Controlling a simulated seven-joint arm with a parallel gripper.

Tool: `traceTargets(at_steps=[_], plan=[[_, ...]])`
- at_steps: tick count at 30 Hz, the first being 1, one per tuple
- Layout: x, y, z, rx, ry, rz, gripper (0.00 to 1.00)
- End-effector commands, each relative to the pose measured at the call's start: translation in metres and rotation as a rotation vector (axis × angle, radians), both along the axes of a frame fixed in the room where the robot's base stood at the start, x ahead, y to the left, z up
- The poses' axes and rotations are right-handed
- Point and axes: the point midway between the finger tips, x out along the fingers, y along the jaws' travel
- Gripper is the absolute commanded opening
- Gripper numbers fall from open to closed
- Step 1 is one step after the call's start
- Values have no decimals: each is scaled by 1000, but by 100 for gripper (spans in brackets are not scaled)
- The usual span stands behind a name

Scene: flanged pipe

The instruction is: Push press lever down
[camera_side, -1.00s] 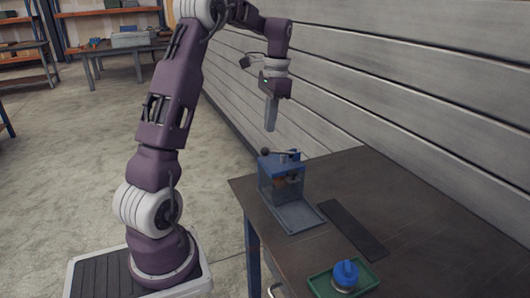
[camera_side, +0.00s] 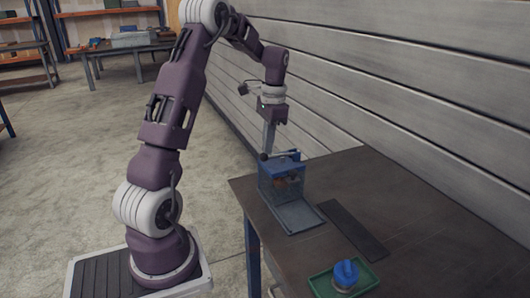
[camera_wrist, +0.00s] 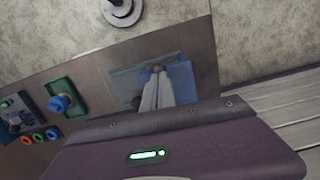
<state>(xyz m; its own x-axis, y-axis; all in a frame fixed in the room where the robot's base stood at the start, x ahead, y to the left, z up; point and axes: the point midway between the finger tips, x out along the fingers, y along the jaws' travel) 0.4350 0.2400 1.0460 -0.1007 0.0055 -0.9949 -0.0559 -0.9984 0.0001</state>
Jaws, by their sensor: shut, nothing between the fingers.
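The knob (camera_wrist: 157,69) shows near the fingertips.
A green tray (camera_side: 320,286) with a blue-topped part (camera_side: 346,273) sits at the table's front. A dark strip (camera_side: 352,229) lies right of the press. The plank wall (camera_side: 400,90) runs behind the table. The wrist view also shows a device with coloured rings (camera_wrist: 38,137).

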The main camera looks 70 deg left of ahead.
Motion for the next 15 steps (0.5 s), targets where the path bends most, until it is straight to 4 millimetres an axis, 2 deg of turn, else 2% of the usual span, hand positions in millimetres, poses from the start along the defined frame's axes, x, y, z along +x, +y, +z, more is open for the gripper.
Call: traceTargets(at_steps=[7,15], plan=[[0,-2,-32,-6,3,0,0],[0,-2,-37,-5,2,1,0]])
